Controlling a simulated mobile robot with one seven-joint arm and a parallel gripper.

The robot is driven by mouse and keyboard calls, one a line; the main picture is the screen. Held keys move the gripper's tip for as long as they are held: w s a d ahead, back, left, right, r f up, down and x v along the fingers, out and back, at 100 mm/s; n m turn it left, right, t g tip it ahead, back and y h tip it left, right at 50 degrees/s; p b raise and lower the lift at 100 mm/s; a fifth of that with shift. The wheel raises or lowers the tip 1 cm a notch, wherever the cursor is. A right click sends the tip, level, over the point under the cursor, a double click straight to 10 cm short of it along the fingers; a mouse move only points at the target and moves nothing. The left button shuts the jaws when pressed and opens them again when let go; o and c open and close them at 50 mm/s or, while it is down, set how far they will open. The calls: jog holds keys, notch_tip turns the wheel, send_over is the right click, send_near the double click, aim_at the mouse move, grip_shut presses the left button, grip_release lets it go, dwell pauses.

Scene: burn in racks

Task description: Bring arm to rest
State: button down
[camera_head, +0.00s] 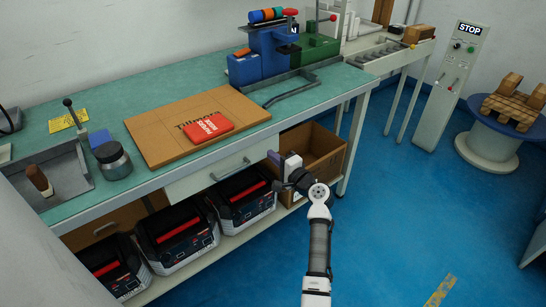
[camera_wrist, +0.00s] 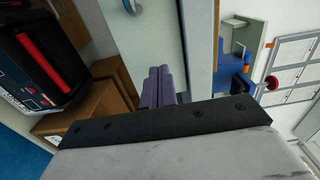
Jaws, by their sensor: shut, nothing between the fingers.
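My gripper (camera_head: 274,157) is in front of the workbench, close to the drawer front and the cardboard box below the bench top. In the wrist view my gripper's purple fingers (camera_wrist: 156,88) are together with nothing between them. My arm is raised from the lower middle of the head view, bent at the wrist, with the gripper pointing towards the bench. I cannot tell whether the gripper touches the drawer or the box.
The workbench (camera_head: 105,208) carries a cardboard sheet (camera_head: 160,150) with a red packet (camera_head: 210,128) on it. The drawer (camera_head: 215,176), an open cardboard box (camera_head: 335,165) and several black-and-red units (camera_head: 175,235) are below. The blue floor (camera_head: 400,220) to the right is clear.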

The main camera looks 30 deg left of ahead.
jog(key=b+v, duration=0.1)
jog(key=v, duration=0.9)
jog(key=shift+d, duration=0.25)
